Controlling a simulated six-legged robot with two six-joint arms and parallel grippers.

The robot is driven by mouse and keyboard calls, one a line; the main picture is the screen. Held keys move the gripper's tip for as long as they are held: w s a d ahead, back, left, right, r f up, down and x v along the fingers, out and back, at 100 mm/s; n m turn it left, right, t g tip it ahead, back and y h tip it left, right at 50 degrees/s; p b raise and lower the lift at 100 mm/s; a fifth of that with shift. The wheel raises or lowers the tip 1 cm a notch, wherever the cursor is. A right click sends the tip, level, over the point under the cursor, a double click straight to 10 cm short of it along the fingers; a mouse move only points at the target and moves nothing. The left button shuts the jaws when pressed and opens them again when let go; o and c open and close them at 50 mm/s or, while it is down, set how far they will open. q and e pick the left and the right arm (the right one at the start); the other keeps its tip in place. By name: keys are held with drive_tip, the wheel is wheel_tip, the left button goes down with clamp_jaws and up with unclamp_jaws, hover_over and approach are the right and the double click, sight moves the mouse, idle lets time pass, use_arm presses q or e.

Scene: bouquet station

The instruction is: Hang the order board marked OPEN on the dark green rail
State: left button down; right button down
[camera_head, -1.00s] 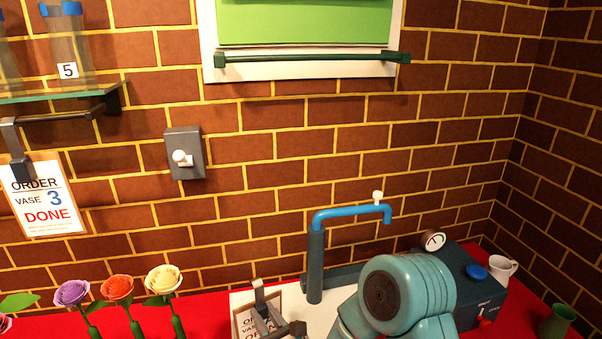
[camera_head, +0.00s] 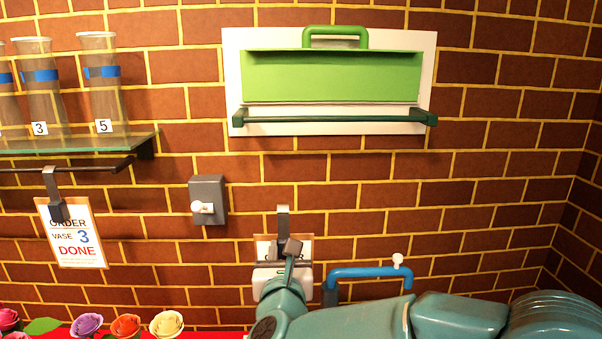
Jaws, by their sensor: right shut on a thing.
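The dark green rail (camera_head: 330,118) runs level along the lower edge of a white wall panel, under a light green box front. My right gripper (camera_head: 284,262) is shut on an order board (camera_head: 303,247) with a brown frame and a grey hook (camera_head: 283,222) on top. It holds the board upright, below the rail and apart from it. Most of the board's face is hidden behind my gripper, so its word cannot be read now. Another order board (camera_head: 72,235), marked VASE 3 DONE, hangs at the left. My left gripper is not in view.
The DONE board hangs from a dark rail (camera_head: 60,168) under a glass shelf (camera_head: 80,143) with several vases. A grey wall switch box (camera_head: 208,200) is left of my gripper. A blue tap (camera_head: 368,272) stands to its right.

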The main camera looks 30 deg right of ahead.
drive_tip(key=s+r+p, duration=0.2)
drive_tip(key=s+r, duration=0.2)
drive_tip(key=r, duration=0.5)
drive_tip(key=s+r+p, duration=0.2)
drive_tip(key=s+r, duration=0.1)
drive_tip(key=r, duration=0.7)
drive_tip(key=f+p+x, duration=0.2)
drive_tip(key=p+x, duration=0.1)
drive_tip(key=x, duration=1.2)
drive_tip(key=shift+w, duration=0.45)
drive_tip(key=shift+f, duration=0.15)
